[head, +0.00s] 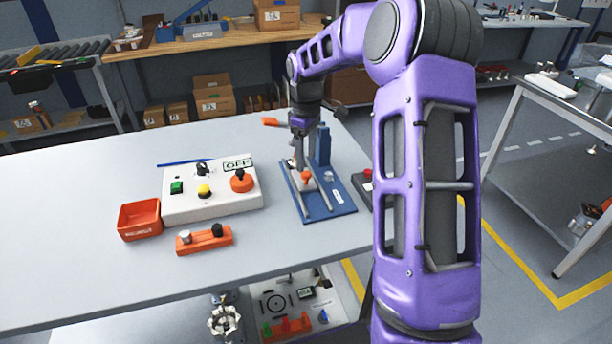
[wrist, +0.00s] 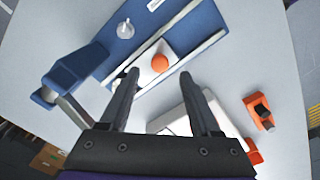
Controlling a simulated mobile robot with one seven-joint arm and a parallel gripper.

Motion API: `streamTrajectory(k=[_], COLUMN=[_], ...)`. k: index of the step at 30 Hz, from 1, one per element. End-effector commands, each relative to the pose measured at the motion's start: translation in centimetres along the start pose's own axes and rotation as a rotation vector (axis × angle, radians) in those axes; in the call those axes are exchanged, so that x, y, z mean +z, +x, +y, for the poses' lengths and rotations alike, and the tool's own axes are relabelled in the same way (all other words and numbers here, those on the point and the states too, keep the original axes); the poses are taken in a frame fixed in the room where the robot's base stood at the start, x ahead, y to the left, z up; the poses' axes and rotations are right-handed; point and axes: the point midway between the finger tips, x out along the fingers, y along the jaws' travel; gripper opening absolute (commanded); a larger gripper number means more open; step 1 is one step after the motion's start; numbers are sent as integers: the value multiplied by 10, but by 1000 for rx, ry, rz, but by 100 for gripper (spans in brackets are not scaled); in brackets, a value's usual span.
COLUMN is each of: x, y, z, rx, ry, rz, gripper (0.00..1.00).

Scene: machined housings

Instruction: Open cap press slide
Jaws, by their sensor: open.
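The cap press has a blue base (head: 335,209) with two pale rails and a blue upright (head: 323,146) at its back, on the right part of the table. Between the rails sits a pale slide plate with a round orange knob (head: 306,176). In the wrist view the knob (wrist: 160,63) shows just beyond the fingertips, between their lines. My gripper (head: 297,161) is above the press; in the wrist view its two fingers (wrist: 158,76) are apart and empty. I cannot tell the exact gap between fingertips and knob. A small white conical part (wrist: 125,28) stands on the base.
Left of the press is a white control box (head: 212,205) with coloured buttons and an orange knob. An orange bin (head: 139,219) and an orange block with two posts (head: 204,240) are near it. A dark box with a red button (head: 364,186) stands right of the press.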

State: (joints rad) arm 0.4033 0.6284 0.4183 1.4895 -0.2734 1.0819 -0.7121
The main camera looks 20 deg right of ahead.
Motion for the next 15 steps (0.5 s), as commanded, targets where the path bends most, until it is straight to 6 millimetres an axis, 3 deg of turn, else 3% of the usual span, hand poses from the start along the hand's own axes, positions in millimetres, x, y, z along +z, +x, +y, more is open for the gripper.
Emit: streamTrajectory(k=[1,6,15], x=[1,0,0], y=[13,41,59], z=[-1,0,0], rx=[-4,-3,1], ry=[-1,0,0], rz=[-3,-2,0], gripper=[64,64,64])
